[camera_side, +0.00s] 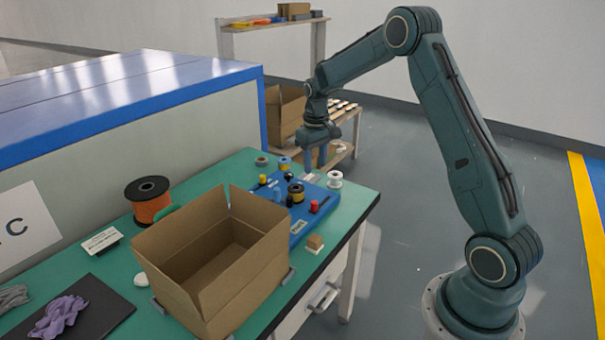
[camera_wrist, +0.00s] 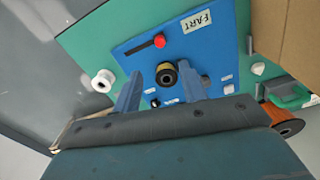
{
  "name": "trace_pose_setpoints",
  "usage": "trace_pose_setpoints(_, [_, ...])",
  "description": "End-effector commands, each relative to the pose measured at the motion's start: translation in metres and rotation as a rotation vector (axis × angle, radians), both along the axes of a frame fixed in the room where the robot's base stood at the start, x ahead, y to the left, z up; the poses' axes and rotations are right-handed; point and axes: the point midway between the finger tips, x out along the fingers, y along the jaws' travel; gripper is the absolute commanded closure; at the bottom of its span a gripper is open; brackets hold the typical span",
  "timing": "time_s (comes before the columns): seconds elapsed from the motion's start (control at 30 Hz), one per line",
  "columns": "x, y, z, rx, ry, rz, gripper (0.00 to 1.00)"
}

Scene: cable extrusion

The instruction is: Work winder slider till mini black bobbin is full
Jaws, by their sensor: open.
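The blue winder board (camera_side: 298,232) lies on the green table; the wrist view shows it from above (camera_wrist: 205,50). The mini black bobbin (camera_side: 296,188) stands on it with yellow winding visible; in the wrist view it shows a black flange and a yellow rim (camera_wrist: 166,72). I cannot tell how full it is. The red slider knob (camera_side: 314,206) sits beside the bobbin; it also shows at a dark slot in the wrist view (camera_wrist: 159,41). My gripper (camera_side: 315,163) is open and empty, above the far right of the board. Its two blue fingers (camera_wrist: 159,70) frame the bobbin in the wrist view, apart from it.
An open cardboard box (camera_side: 190,258) stands close in front of the board. An orange spool (camera_side: 151,207) stands at left, and a white spool (camera_side: 335,180) near the right table edge. A small brown block (camera_side: 315,242) sits by the front edge. Shelving (camera_side: 268,50) is behind.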

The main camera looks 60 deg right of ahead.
Motion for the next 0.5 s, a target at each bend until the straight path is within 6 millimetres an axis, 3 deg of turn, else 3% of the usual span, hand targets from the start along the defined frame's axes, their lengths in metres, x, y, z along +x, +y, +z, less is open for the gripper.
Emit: trace_pose_setpoints(0.5, [-0.001,0.0,-0.067,0.003,0.005,-0.001,0.58])
